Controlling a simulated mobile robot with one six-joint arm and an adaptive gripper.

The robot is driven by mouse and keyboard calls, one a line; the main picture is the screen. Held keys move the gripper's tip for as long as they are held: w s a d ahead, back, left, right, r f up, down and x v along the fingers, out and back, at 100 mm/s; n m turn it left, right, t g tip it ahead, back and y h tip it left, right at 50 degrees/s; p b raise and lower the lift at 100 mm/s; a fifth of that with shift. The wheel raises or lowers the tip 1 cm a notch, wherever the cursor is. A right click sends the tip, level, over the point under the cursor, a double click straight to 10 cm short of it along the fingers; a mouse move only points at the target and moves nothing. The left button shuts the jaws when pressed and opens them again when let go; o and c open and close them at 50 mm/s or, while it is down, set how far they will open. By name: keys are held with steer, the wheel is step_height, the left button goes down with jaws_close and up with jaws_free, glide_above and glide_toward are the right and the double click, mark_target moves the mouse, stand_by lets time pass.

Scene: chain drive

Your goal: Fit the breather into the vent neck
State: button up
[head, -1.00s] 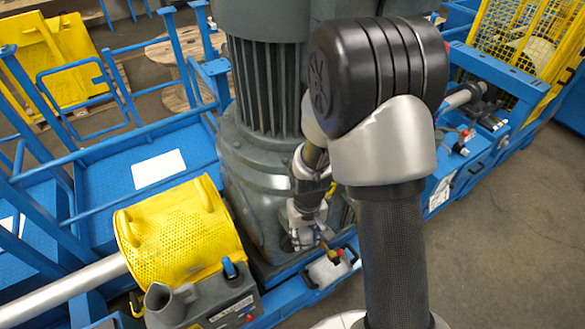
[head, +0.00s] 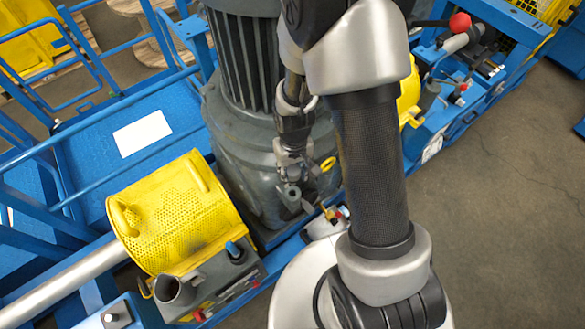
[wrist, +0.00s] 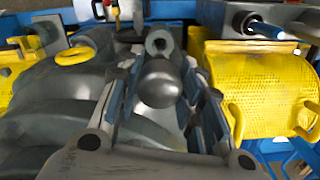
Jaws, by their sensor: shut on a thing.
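My gripper (head: 292,165) is in front of the grey gearbox under the finned motor, pointing down. In the wrist view its two fingers (wrist: 163,92) are shut on the breather (wrist: 160,82), a dark part with a rounded, domed top. Its lower end is hidden by the dome. A grey tube with a dark hole, which looks like the vent neck (wrist: 159,42), shows just past the dome. It also shows in the head view (head: 291,193), just below the fingertips. I cannot tell whether breather and neck touch; they look apart.
A yellow mesh guard (head: 175,215) lies left of the gearbox. A box with a blue knob and an open grey cup (head: 172,290) stands before it. A yellow ring (head: 328,164) sits close right of the gripper. Blue rails (head: 80,110) stand at left. Open floor lies right.

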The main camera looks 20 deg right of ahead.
mark_target(293, 182)
steer(key=shift+f, duration=0.1)
step_height(293, 182, down, 6)
steer(key=b, duration=0.5)
steer(key=shift+f+b, duration=1.95)
steer(key=shift+b, duration=0.55)
stand_by(1.5)
steer(key=o, duration=1.2)
steer(key=shift+r, duration=0.1)
step_height(293, 182, up, 12)
steer(key=shift+b, duration=0.35)
